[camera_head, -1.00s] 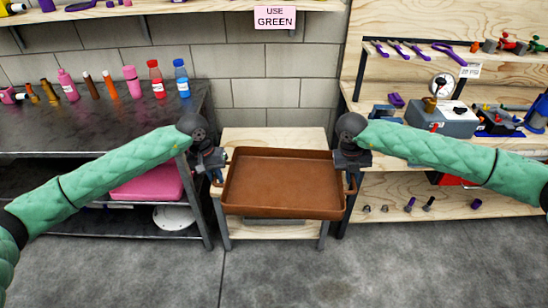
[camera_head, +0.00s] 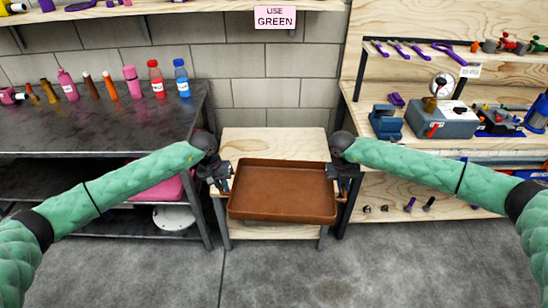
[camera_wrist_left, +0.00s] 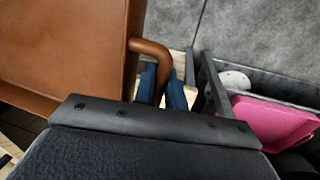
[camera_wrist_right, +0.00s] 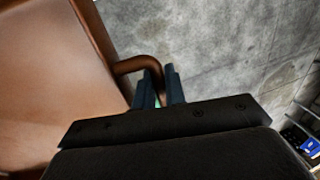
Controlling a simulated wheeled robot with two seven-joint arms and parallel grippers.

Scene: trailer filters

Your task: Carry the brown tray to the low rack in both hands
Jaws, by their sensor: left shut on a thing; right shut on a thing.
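The brown tray (camera_head: 283,188) is in the middle of the head view, level, over the front of a low light-wood rack (camera_head: 265,143). I cannot tell whether the tray touches the rack's top. My left gripper (camera_head: 224,186) is shut on the tray's left handle, which also shows in the left wrist view (camera_wrist_left: 150,46). My right gripper (camera_head: 343,188) is shut on the right handle, seen in the right wrist view (camera_wrist_right: 138,64). The tray is empty.
A dark metal bench (camera_head: 110,122) with several bottles stands at the left, a pink bin (camera_head: 160,188) beneath it. A wooden workbench (camera_head: 400,146) with tools stands at the right. A block wall (camera_head: 295,93) is behind the rack. Grey floor (camera_head: 285,270) is clear in front.

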